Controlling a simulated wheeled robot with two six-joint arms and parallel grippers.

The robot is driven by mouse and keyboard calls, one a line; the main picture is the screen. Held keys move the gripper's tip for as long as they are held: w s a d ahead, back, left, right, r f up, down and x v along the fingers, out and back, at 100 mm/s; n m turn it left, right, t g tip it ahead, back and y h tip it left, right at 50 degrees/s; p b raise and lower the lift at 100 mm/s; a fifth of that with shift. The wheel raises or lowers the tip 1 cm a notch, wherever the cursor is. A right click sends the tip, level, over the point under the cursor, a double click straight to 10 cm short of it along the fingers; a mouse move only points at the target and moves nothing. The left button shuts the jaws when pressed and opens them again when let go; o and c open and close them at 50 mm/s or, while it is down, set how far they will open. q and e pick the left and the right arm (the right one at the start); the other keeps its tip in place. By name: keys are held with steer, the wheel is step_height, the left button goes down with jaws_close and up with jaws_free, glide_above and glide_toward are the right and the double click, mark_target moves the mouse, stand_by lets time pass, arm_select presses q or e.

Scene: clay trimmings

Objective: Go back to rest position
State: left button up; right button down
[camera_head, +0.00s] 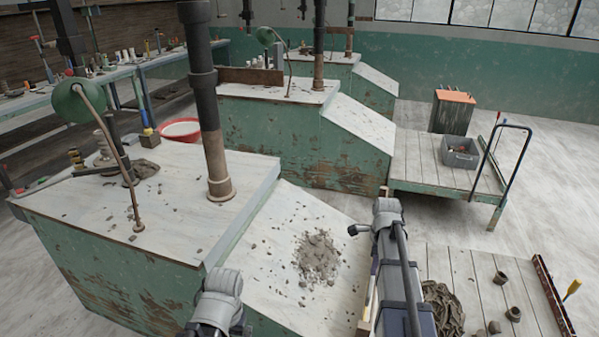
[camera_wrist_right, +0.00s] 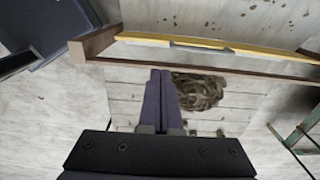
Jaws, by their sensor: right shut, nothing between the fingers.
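My right gripper (camera_wrist_right: 161,76) shows in the wrist view with its two dark fingers together and nothing between them. It is above a slatted wooden surface, with a brown-grey clay heap (camera_wrist_right: 198,90) just right of the fingers. In the head view my right arm reaches in from the bottom right, and a clay heap (camera_head: 443,308) lies on the boards to its right. In the head view a part of my left arm shows at the bottom, but its fingers are not seen. A pile of clay trimmings (camera_head: 317,258) lies on the sloped slab between my arms.
A wooden bar with a yellow edge (camera_wrist_right: 220,46) crosses beyond the right fingers. Small brown pots (camera_head: 501,278) stand on the boards at bottom right. A green bench (camera_head: 110,275) with a post is at left. A low cart (camera_head: 417,172) holds a grey bin (camera_head: 461,152).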

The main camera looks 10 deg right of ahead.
arm_select(q)
step_height(320, 180, up, 6)
steer(key=p, duration=0.6)
arm_select(e)
steer(key=s+a+r+n, duration=0.2)
steer(key=s+a+n, duration=0.2)
steer(key=a+n, duration=0.5)
steer(key=s+a+r+n, duration=0.2)
steer(key=s+a+n, duration=0.3)
steer(key=a+n, duration=0.4)
steer(key=s+a+r+n+h, duration=0.1)
steer(key=s+a+n, duration=0.4)
steer(key=a+n, duration=0.5)
steer(key=a+r, duration=0.1)
steer(key=a, duration=0.3)
arm_select(q)
steer(key=shift+c, duration=0.2)
arm_select(e)
steer(key=shift+s, duration=0.1)
